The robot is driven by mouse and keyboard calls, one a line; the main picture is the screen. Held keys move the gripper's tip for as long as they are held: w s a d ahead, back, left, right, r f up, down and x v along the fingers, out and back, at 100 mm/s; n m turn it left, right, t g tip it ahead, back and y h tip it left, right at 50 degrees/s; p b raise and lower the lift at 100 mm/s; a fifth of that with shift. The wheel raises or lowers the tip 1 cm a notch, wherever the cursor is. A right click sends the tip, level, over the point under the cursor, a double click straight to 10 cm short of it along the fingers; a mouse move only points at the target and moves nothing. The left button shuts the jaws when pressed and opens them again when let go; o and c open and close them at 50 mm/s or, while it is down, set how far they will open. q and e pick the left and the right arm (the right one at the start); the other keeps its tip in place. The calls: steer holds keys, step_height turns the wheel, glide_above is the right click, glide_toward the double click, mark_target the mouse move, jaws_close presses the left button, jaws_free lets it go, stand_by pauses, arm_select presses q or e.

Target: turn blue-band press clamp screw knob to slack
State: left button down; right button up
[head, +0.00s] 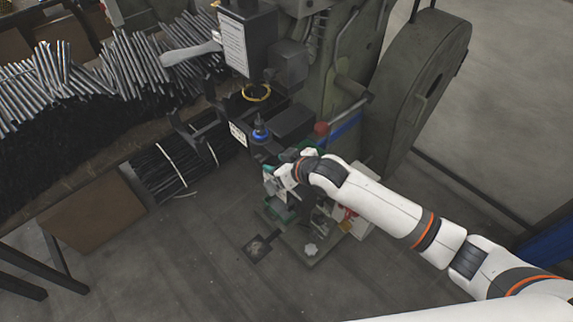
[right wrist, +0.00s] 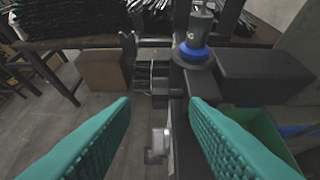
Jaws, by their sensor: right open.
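The press with the blue band (head: 260,134) stands in the middle of the head view; its blue band (right wrist: 194,56) also shows at the top of the right wrist view. My right gripper (head: 277,177) is beside the press, just below the band. In the right wrist view its two green ribbed fingers (right wrist: 158,130) are wide apart. A small light grey metal piece (right wrist: 157,144), possibly the clamp screw knob, shows between them, apart from both. In the head view the gripper and arm hide that area. My left gripper is not in view.
A bench with bundled metal rods (head: 130,75) is at the left. A large grey-green wheel guard (head: 418,95) stands at the right, with a red ball-ended lever (head: 321,128) before it.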

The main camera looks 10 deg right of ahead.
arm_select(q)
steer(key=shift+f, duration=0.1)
arm_select(e)
steer(key=shift+v, duration=2.1)
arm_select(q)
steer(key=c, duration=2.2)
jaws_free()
